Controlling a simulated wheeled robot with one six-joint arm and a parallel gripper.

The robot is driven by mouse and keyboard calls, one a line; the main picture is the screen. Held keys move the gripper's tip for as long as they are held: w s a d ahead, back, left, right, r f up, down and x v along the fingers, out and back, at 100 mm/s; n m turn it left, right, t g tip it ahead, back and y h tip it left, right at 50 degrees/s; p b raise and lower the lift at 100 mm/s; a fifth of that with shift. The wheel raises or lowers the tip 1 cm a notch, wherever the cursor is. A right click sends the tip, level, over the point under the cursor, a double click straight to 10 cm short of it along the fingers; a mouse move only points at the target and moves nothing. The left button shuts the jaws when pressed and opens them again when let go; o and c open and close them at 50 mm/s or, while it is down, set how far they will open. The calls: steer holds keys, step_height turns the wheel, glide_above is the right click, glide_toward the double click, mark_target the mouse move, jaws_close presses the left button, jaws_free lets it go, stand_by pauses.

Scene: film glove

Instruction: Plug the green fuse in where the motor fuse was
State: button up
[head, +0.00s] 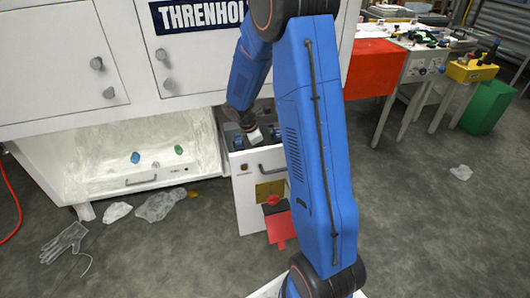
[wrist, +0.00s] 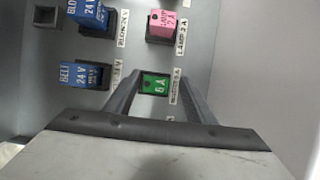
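A green fuse (wrist: 154,84) marked 6 A sits at the panel between the fingertips of my gripper (wrist: 158,80) in the wrist view. The fingers stand on either side of it, and a strip of panel with its label shows between the fuse and the right finger, so the gripper looks open. How deep the fuse sits is hidden. Another small green piece (head: 178,150) lies in the white lower bay.
Two blue 24 V fuses (wrist: 85,74) and a pink lamp fuse (wrist: 162,26) stand close by on the panel. A dark square socket (wrist: 45,15) is empty at the top left. A blue piece (head: 135,157) lies in the white bay. A red flap (head: 279,222) hangs at the drawer front.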

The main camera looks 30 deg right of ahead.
steer(key=v, duration=1.7)
steer(key=shift+r, duration=0.15)
steer(key=shift+a, duration=0.15)
steer(key=s+a+r+m+t+y, duration=0.15)
steer(key=s+r+m, duration=0.25)
steer(key=s, duration=0.4)
steer(key=s+a+r+m+t+y, duration=0.1)
steer(key=s+a+r+m, duration=0.2)
steer(key=s+r, duration=0.35)
steer(key=s+a+f+m+t+y, duration=0.1)
steer(key=s+m, duration=0.3)
steer(key=s, duration=0.4)
steer(key=s+a+f+m+t, duration=0.1)
steer(key=s+a+m+t, duration=0.1)
steer(key=s, duration=0.7)
steer(key=shift+s+a+m+y, duration=0.25)
steer(key=shift+a+m+y, duration=0.1)
steer(key=shift+a+m, duration=0.55)
steer(key=shift+f+t, duration=0.1)
steer(key=shift+t, duration=0.15)
